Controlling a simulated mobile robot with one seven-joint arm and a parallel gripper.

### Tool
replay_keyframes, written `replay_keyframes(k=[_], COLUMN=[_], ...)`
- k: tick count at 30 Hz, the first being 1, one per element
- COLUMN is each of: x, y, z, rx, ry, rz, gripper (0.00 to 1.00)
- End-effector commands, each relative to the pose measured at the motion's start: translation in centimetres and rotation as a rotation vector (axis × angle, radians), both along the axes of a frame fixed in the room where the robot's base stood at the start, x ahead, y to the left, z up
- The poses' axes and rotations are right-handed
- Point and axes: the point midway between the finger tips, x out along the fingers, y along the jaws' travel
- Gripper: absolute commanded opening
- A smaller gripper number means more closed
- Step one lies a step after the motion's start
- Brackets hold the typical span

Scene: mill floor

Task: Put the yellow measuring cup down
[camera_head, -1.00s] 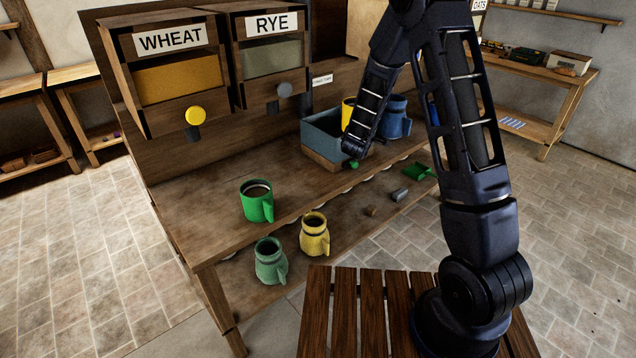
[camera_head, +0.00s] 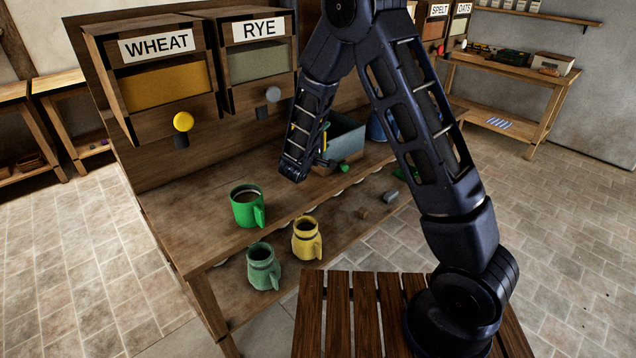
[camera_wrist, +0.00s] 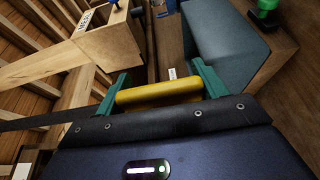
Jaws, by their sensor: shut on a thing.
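My gripper (camera_wrist: 161,84) is shut on a yellow thing, seen in the wrist view as a rounded bar between the two teal fingers; I take it to be the yellow measuring cup (camera_wrist: 158,94). In the head view my dark arm hides most of it, and only slivers of yellow (camera_head: 325,128) show beside the forearm, above the bench. The cup's full shape and the gap under it cannot be seen. The wooden bench (camera_head: 195,205) has bare top to the left of my arm.
A green mug (camera_head: 245,210) stands on the bench top. A green jug (camera_head: 262,270) and a yellow jug (camera_head: 306,243) stand lower, at the front. A blue-grey bin (camera_head: 347,140) is behind my forearm. WHEAT (camera_head: 160,90) and RYE (camera_head: 262,70) dispensers with knobs line the back.

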Motion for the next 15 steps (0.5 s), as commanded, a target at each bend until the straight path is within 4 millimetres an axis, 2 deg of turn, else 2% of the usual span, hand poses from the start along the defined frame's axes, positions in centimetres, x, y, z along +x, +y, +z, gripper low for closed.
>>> replay_keyframes(k=[1,15], x=[0.0,0.0], y=[0.0,0.0], z=[-1.1,-9.5], rx=[-0.004,-0.004], ry=[0.002,0.002], rz=[0.0,0.001], gripper=[0.14,0.14])
